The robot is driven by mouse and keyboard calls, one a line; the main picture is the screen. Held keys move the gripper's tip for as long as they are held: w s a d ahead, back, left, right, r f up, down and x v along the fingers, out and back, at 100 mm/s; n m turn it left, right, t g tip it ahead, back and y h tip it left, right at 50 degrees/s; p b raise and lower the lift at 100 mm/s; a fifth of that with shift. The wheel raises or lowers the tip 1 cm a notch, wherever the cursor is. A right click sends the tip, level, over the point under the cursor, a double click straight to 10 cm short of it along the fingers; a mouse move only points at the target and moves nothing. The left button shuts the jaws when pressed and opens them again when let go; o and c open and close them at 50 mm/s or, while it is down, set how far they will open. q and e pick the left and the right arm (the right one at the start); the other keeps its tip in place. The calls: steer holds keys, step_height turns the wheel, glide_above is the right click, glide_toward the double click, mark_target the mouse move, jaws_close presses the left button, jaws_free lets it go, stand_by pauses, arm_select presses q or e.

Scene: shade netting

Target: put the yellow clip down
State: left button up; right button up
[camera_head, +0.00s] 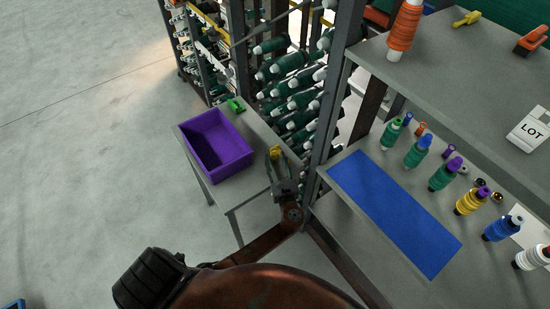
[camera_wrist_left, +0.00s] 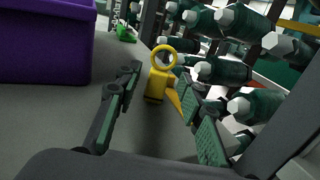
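The yellow clip (camera_head: 275,152) is at the right side of the small grey side table (camera_head: 233,193), by the bobbin rack. In the left wrist view the clip (camera_wrist_left: 157,83) is upright with its ring on top, between the fingers of my left gripper (camera_wrist_left: 160,82). A gap shows between the clip and the left finger; its orange-yellow lower arm is close to the right finger. My left gripper (camera_head: 280,168) is open around it, low over the table. The clip seems to rest on the table, but its foot contact is hard to see. My right gripper is not in view.
A purple bin (camera_head: 216,146) stands on the side table, left of the clip. A green clip (camera_head: 235,104) lies at the far end. The rack of green bobbins (camera_head: 290,85) and its post (camera_head: 328,110) are close on the right. A shelf with a blue mat (camera_head: 392,210) holds several spools.

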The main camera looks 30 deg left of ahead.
arm_select(q)
steer(key=v, duration=1)
steer(key=shift+s+d+p, duration=0.25)
steer(key=shift+p, duration=0.2)
